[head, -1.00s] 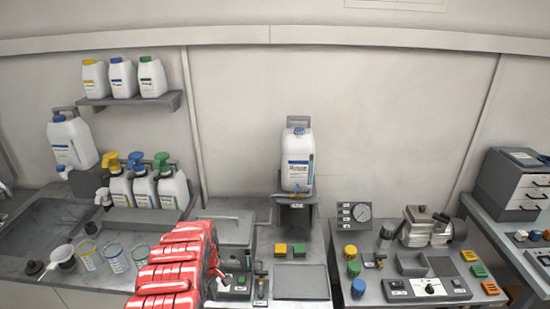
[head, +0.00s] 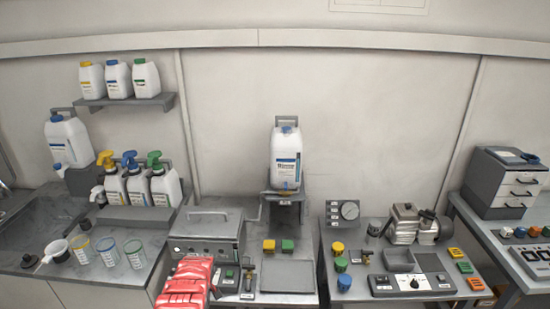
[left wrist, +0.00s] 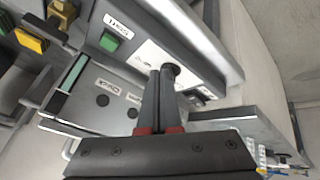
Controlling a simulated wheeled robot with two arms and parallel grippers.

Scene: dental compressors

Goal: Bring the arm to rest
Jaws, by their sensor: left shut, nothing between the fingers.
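My left arm's red-covered link (head: 185,284) comes in at the bottom of the head view, in front of the grey lidded unit (head: 208,228). Its fingers cannot be made out there. In the left wrist view my left gripper (left wrist: 164,80) is shut, its two dark fingers together and empty. The fingertips point at a grey panel with a green button (left wrist: 109,42) and a dark round knob (left wrist: 171,69). I cannot tell whether the tips touch the knob. My right gripper is not in view.
A white bottle (head: 286,160) stands on a raised bracket at the centre. Spray bottles (head: 138,185) and clear beakers (head: 107,251) stand on the left. A flat grey tray (head: 287,276) is bare.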

